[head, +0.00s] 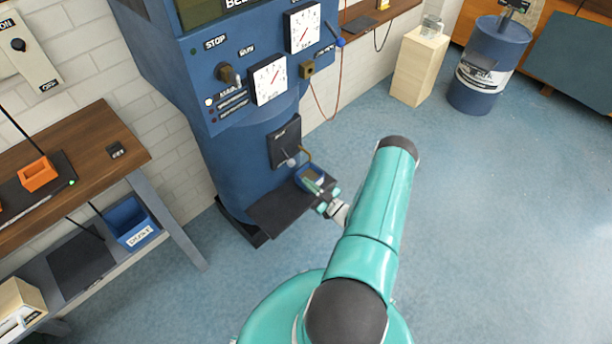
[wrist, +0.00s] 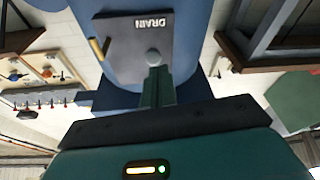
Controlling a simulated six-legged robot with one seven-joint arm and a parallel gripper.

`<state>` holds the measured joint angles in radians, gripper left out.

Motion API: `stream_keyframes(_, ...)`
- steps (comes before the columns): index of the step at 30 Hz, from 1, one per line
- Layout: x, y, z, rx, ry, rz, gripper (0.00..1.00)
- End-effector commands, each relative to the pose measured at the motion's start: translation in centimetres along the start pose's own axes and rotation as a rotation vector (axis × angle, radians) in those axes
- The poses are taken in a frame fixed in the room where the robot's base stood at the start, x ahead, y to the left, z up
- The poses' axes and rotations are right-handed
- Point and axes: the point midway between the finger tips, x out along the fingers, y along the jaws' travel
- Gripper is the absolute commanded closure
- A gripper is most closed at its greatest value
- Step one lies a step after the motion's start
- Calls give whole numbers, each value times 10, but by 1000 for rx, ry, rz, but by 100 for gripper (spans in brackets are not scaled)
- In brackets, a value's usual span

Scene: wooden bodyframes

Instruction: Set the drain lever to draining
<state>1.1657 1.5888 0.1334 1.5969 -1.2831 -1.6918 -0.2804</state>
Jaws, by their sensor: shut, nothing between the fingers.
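The drain plate (head: 284,138) is a dark panel low on the front of the blue machine. The drain lever (head: 291,162) shows as a pale ball knob at the plate's lower part; its stem is hard to make out. In the wrist view the DRAIN label on the plate (wrist: 122,35) appears upside down, and the knob (wrist: 153,57) lies just beyond my fingertips. My gripper (wrist: 157,74) is shut and empty, pointing at the knob. I cannot tell whether it touches it. In the head view my gripper (head: 314,187) is in front of the machine, below and right of the knob.
A brass spout (head: 306,155) is beside the plate, above a small blue container (head: 308,173). A dark shelf (head: 283,211) juts from the machine's base. A wooden workbench (head: 90,140) stands left. A blue barrel (head: 487,65) stands back right. The floor on the right is clear.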

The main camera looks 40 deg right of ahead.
Motion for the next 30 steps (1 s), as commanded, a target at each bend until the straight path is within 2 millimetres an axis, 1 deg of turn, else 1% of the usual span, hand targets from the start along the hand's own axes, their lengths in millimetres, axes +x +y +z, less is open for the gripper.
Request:
stream_keyframes(1, -5, -2, 7, 2, 0, 0, 100)
stream_keyframes(3, -9, -3, 13, 1, 1, 0, 100)
stream_keyframes(7, -15, -3, 20, 0, 1, 0, 100)
stream_keyframes(30, -18, -3, 20, -1, 1, 0, 100)
